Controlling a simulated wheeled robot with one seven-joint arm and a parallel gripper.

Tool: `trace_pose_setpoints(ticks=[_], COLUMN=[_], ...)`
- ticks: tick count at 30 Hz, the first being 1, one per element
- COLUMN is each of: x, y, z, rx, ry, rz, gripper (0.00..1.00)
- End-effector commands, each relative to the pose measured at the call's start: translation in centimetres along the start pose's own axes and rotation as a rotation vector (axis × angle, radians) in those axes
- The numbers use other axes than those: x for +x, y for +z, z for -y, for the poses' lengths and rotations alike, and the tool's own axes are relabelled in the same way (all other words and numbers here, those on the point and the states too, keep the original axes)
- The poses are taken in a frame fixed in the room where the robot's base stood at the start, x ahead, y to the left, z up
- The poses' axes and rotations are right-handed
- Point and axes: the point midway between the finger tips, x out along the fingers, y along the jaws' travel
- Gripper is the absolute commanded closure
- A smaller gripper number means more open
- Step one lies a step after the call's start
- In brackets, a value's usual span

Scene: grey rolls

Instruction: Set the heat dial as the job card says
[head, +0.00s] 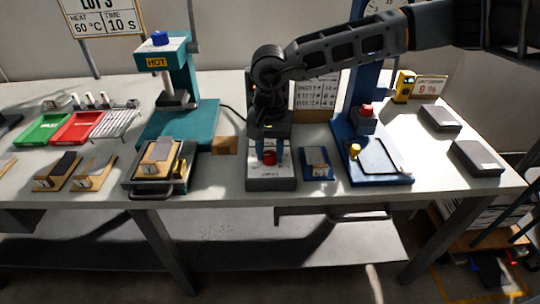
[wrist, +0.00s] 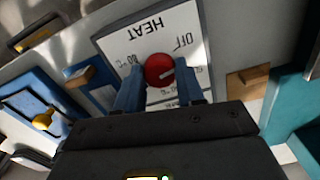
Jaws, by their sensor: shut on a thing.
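The red heat dial (head: 269,158) sits on a white-topped control box (head: 271,184) at the bench's front. My gripper (head: 270,154) reaches down over it, and its two blue fingers are shut on the dial's sides. In the wrist view the dial (wrist: 159,69) lies between the fingertips (wrist: 159,78). Its panel (wrist: 150,35) reads HEAT, with OFF and an 80 °C mark; other marks are partly hidden by the fingers. The job card (head: 97,20) reads heat 60 °C, time 10 S.
A teal press (head: 178,115) marked HOT stands left of the box, with a loaded fixture in front. A blue press (head: 372,165) and a small blue tray (head: 317,172) stand to the right. Green and red trays (head: 42,130) lie at far left.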

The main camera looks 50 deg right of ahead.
Motion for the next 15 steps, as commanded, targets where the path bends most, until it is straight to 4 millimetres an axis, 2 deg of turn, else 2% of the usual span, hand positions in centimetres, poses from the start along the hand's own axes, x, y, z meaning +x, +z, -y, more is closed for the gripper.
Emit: trace_pose_setpoints(ticks=[15], x=[0.39], y=[-0.03], z=[0.03], rx=[0.488], ry=[-0.001], rz=[-0.002], gripper=[0.93])
